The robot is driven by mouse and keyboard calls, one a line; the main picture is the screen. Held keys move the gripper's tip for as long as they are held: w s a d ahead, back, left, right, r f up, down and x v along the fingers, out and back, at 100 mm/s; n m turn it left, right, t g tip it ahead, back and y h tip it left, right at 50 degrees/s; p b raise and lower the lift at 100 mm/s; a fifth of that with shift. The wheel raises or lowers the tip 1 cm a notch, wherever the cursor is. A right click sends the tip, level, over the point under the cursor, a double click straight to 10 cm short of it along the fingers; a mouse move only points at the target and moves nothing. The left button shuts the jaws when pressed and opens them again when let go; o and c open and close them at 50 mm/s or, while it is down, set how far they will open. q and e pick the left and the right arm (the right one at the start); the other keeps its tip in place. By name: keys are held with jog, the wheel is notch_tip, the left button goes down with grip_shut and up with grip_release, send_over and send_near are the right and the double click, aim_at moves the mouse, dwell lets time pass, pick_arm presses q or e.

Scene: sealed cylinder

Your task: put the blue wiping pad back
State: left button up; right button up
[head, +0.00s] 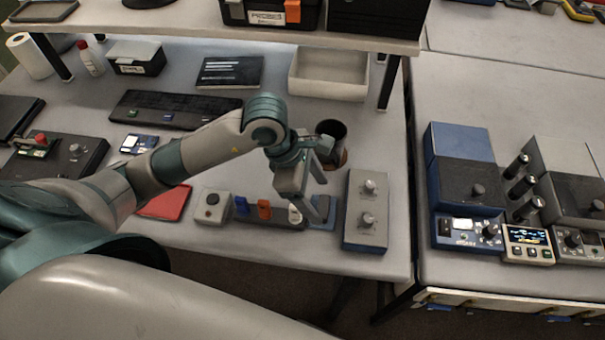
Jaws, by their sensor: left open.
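My left gripper (316,197) reaches in from the left and points down over the front of the bench. Its fingers are apart and I see nothing between them. A flat blue piece (323,222), which looks like the wiping pad, lies under and beside the fingers, partly hidden by them. I cannot tell whether the fingers touch it. Just left of it a dark holder (280,221) bears a blue item (241,205), an orange item (264,209) and a whitish round piece (295,214). My right gripper is not in view.
A grey box with two knobs (366,237) stands close right of the gripper. A dark cup (331,138) stands behind it. A grey button box (212,207) and a red mat (167,204) lie left. A shelf (200,28) spans the back.

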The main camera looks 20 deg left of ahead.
pick_arm(q)
jog(key=w+b+v, duration=0.1)
jog(key=b+v, duration=0.1)
jog(key=v, duration=0.7)
jog(key=shift+s+b, duration=0.3)
jog(key=shift+s, duration=0.2)
